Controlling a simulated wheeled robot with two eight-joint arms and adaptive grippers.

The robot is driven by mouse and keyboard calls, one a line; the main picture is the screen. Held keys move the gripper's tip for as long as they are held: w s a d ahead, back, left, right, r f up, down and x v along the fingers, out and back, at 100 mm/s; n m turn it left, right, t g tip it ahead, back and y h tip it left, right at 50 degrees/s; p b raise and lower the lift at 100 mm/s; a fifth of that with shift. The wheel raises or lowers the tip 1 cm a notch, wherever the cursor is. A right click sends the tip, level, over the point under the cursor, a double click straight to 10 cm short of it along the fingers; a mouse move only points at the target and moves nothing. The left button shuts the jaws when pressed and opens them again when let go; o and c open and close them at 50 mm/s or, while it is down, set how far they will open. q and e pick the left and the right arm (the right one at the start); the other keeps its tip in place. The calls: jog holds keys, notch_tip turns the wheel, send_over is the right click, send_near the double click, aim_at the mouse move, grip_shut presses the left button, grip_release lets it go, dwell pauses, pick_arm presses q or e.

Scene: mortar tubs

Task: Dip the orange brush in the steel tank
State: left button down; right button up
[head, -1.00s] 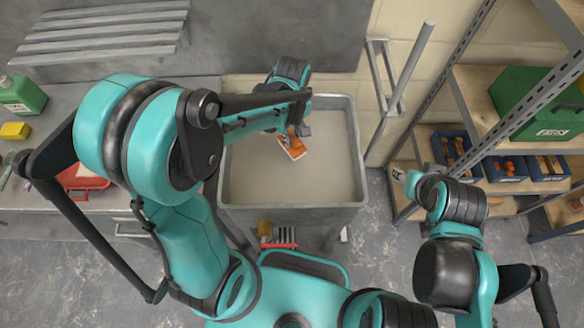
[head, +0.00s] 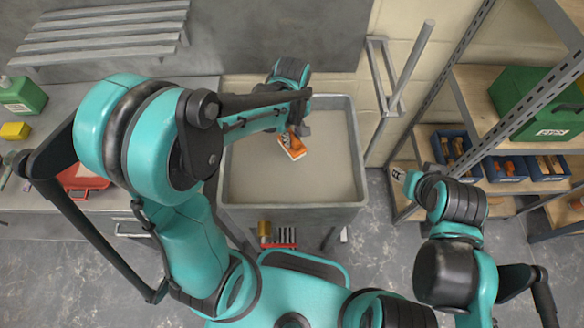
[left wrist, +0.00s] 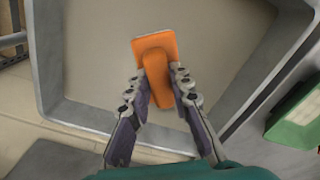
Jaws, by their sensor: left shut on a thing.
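The steel tank (head: 345,209) stands at the middle of the head view, filled with a flat grey-beige surface. The orange brush (head: 291,148) is over the inside of the tank. In the left wrist view the brush (left wrist: 155,50) shows as an orange block with an orange handle between the fingers. My left gripper (head: 298,129) is shut on the brush's handle; it also shows in the left wrist view (left wrist: 158,88). I cannot tell whether the brush's underside touches the surface in the tank. My right gripper (head: 400,176) is at the right, beside the shelf, and its fingers are too small to judge.
A grey bench (head: 110,200) on the left holds a green bottle (head: 22,95), a yellow block (head: 14,131) and a red tray (head: 80,178). A shelf rack (head: 480,85) with blue bins and a green case (head: 530,100) stands on the right. A metal frame leans on the wall behind the tank's right side.

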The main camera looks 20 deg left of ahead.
aim_at(292, 136)
pick_arm(q)
jog(key=shift+r+p, duration=1.55)
jog(key=shift+r, duration=0.55)
jog(key=shift+f, duration=0.1)
jog(key=a+f+m+b, duration=0.2)
jog(key=f+m+b, duration=0.2)
jog(key=f+m, duration=0.1)
jog(key=w+a+f+m+b, duration=0.1)
jog(key=f+m+b, duration=0.3)
jog(key=f, duration=0.4)
jog(key=shift+w+a+m, duration=0.2)
jog(key=shift+a+m, duration=0.3)
jog(key=shift+a, duration=0.35)
